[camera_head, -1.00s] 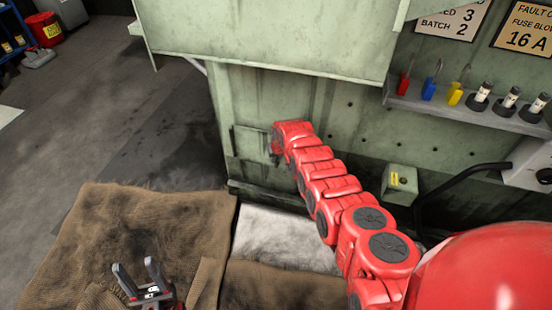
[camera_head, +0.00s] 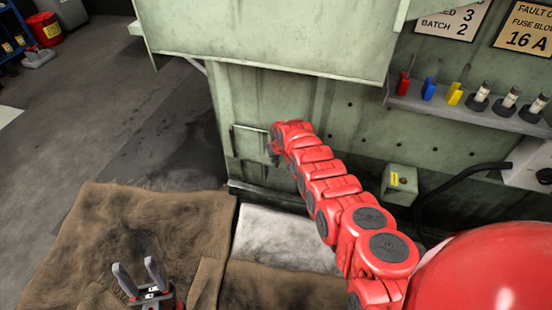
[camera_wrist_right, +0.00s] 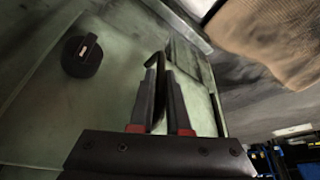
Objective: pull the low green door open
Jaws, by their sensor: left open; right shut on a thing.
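The low green door (camera_head: 249,143) is a small panel low on the green machine, left of my right gripper (camera_head: 274,154) in the head view. My red right arm hides part of the door and its right side. In the right wrist view, my right gripper (camera_wrist_right: 161,78) is shut on a thin dark hooked handle (camera_wrist_right: 155,60), which shows between and just past the fingertips. A green panel lies behind it. Whether the door stands slightly ajar is hard to tell. My left gripper (camera_head: 140,272) is open and empty above the brown cloth, away from the door.
A round black knob (camera_wrist_right: 82,56) sits on the green surface in the wrist view. Brown matting (camera_head: 130,235) and a white cloth (camera_head: 285,238) lie before the machine. A small green box (camera_head: 401,184) and a shelf (camera_head: 460,108) are at right.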

